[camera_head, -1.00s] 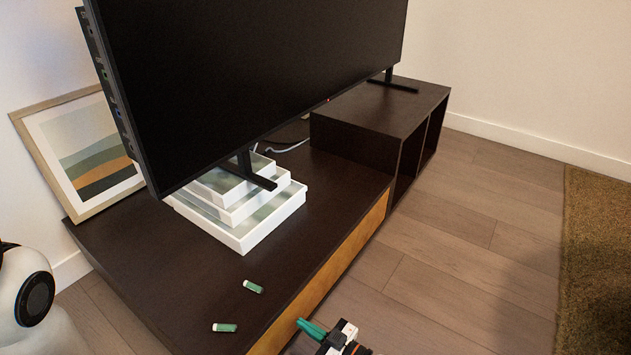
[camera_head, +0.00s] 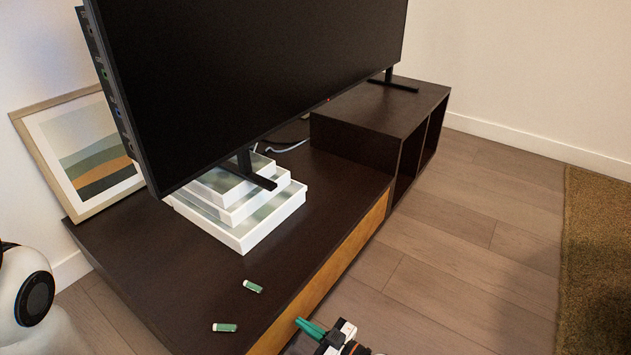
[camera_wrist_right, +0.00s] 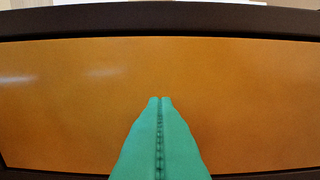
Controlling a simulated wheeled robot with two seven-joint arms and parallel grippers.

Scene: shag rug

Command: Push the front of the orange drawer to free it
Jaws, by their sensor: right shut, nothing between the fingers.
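The orange drawer front (camera_head: 352,252) is set in the side of the dark low TV cabinet (camera_head: 330,183). In the right wrist view the drawer front (camera_wrist_right: 70,95) fills most of the picture, framed by dark cabinet edges. My right gripper (camera_head: 300,322) has green fingers and is at the bottom of the head view, by the near part of the drawer front. In the wrist view its fingers (camera_wrist_right: 160,100) are shut together and empty, pointing at the drawer front. I cannot tell whether the tips touch it. My left gripper is not in view.
A large TV (camera_head: 250,75) stands on the cabinet, with stacked white boxes (camera_head: 250,236) below it. Two small green-and-white items (camera_head: 224,327) lie on the cabinet top. A framed picture (camera_head: 85,150) leans at the left. Wood floor (camera_head: 440,265) is clear at the right, before a brown rug (camera_head: 600,260).

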